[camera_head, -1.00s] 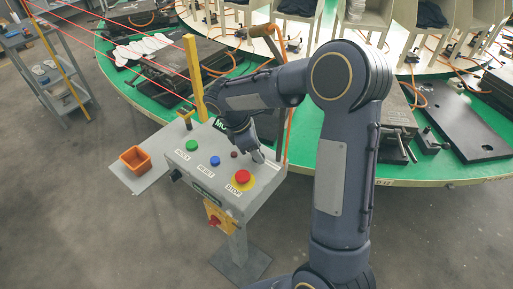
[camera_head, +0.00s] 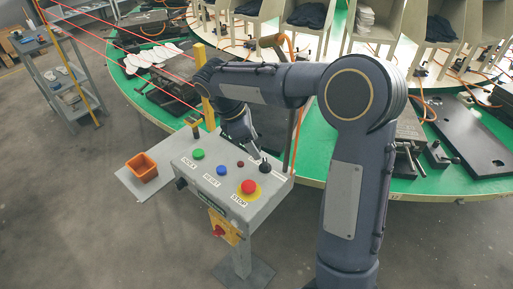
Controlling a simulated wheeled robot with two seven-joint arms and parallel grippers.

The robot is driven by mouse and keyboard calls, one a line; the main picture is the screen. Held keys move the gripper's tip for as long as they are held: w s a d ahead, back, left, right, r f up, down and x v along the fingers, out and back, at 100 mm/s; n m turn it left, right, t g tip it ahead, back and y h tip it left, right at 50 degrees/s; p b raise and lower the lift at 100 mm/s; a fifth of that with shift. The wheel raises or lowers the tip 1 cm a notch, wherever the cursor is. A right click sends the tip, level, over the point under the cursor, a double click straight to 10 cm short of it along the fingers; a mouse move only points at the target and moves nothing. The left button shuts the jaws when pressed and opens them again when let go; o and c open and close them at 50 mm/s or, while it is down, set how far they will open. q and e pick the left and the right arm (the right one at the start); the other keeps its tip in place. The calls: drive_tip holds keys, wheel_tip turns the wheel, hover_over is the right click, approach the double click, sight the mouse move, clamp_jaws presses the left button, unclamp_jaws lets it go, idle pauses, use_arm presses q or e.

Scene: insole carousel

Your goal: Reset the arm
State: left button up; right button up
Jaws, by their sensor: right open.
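My right arm reaches in from the lower right across the control panel (camera_head: 208,190). My right gripper (camera_head: 262,160) points down over the panel's right end, close to a black knob (camera_head: 265,167). The jaws are open, and I cannot tell whether they touch the knob. The panel carries a green button (camera_head: 198,154), a blue button (camera_head: 222,170), a small dark red button (camera_head: 240,164) and a red stop button (camera_head: 249,187) on a yellow base. My left gripper is not in view.
An orange bin (camera_head: 142,168) sits on a side plate left of the panel. The green carousel table (camera_head: 310,160) with presses and shelves stands behind. Red beams cross beside a yellow post (camera_head: 207,105). A grey cart (camera_head: 65,85) stands at left. Grey floor is clear at front left.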

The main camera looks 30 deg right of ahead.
idle(0.4)
drive_tip(key=s+r+m+t+y, duration=0.3)
drive_tip(key=s+m+y, duration=0.3)
drive_tip(key=s, duration=0.7)
drive_tip(key=s+a+f+m+t+y, duration=0.1)
drive_tip(key=s+a+m+t, duration=0.1)
drive_tip(key=s+m, duration=0.2)
drive_tip(key=s+a+f+m+t+y, duration=0.1)
drive_tip(key=s+a+m+t, duration=0.1)
drive_tip(key=s+m, duration=0.3)
drive_tip(key=shift+s+a+f, duration=0.2)
drive_tip(key=shift+s+f, duration=0.1)
drive_tip(key=shift+s, duration=0.25)
